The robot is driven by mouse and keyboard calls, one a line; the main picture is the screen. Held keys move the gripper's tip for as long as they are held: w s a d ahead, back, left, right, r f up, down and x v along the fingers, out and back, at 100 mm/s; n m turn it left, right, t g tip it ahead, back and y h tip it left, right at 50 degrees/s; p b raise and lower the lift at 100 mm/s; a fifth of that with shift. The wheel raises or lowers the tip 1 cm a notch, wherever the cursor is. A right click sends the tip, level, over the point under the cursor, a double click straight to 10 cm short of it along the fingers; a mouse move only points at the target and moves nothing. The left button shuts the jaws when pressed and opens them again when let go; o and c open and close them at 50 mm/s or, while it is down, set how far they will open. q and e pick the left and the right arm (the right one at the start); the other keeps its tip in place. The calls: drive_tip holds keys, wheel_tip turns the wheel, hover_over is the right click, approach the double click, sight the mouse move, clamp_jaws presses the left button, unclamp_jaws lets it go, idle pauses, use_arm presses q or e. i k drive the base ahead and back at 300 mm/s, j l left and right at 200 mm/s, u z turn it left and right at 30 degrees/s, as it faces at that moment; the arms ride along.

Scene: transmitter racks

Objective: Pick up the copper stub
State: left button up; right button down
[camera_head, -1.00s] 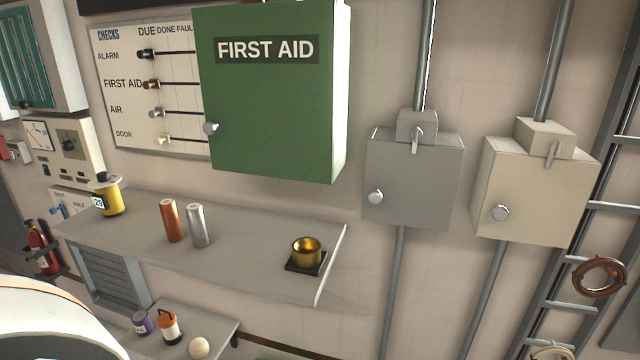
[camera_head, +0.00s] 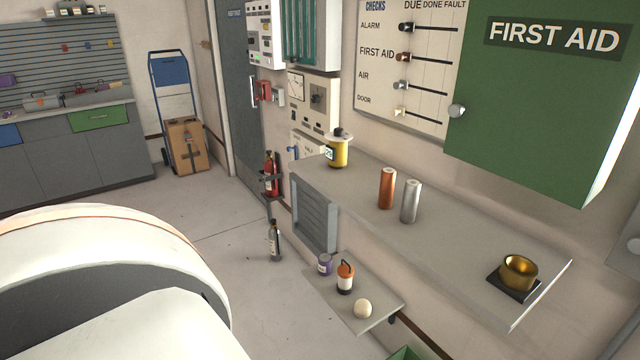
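The copper stub (camera_head: 387,188) is a short copper-coloured cylinder standing upright on the grey wall shelf (camera_head: 450,235). A silver cylinder (camera_head: 410,202) of similar size stands upright just to its right, with a small gap between them. Neither gripper is in view. A large white rounded part of my own body fills the lower left, well apart from the shelf.
On the same shelf are a yellow canister (camera_head: 338,152) and a brass cup (camera_head: 519,272) on a dark base. A lower shelf (camera_head: 375,318) holds a purple jar, an orange-white lantern and a pale ball. The green first aid cabinet (camera_head: 540,110) overhangs the shelf's right part.

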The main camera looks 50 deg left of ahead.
sight(388, 175)
drive_tip(key=u, duration=1.15)
drive_tip(key=j+z, duration=0.1)
drive_tip(key=z, duration=0.4)
drive_tip(key=i+j+z, duration=0.1)
drive_tip(key=z, duration=0.35)
drive_tip(key=j+z, duration=0.2)
drive_tip(key=z, duration=0.3)
drive_tip(key=j+z, duration=0.35)
drive_tip(key=k+j+z, duration=0.3)
drive_tip(key=j, duration=0.2)
drive_tip(key=j+z, duration=0.1)
drive_tip(key=j, duration=0.2)
drive_tip(key=k+j+z, duration=0.1)
drive_tip(key=j, duration=0.2)
drive_tip(key=k+j+z, duration=0.1)
drive_tip(key=j, duration=0.2)
